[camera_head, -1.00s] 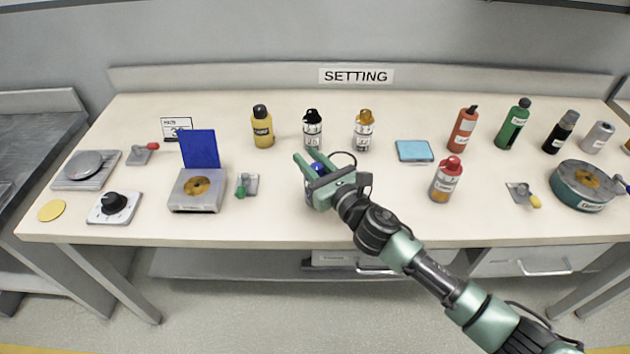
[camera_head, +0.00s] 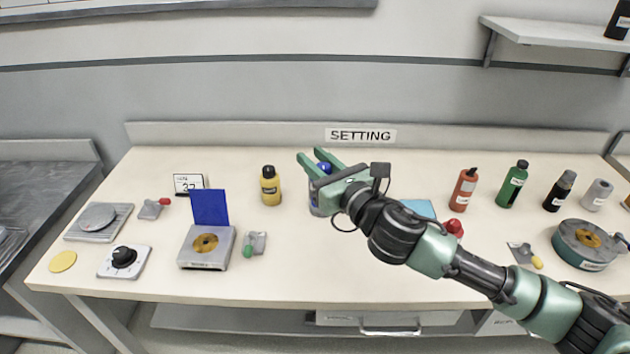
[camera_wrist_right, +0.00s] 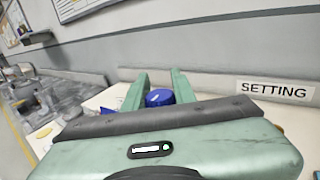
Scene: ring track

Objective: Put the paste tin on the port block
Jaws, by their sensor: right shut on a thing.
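My right gripper (camera_head: 318,165) is shut on a container with a blue cap (camera_head: 323,168). The cap also shows between the fingers in the right wrist view (camera_wrist_right: 160,97). I cannot confirm from a label that this is the paste tin. A grey block (camera_head: 204,262) with a copper disc and a raised blue lid (camera_head: 210,207) stands to its left; its label is too small to read, so I cannot tell if it is the port block. My left gripper is not in view.
A yellow bottle (camera_head: 270,187) stands left of the gripper. A light blue pad (camera_head: 420,208) and a red-capped bottle (camera_head: 454,227) are partly hidden by my arm. A green round device (camera_head: 584,243) sits at the right.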

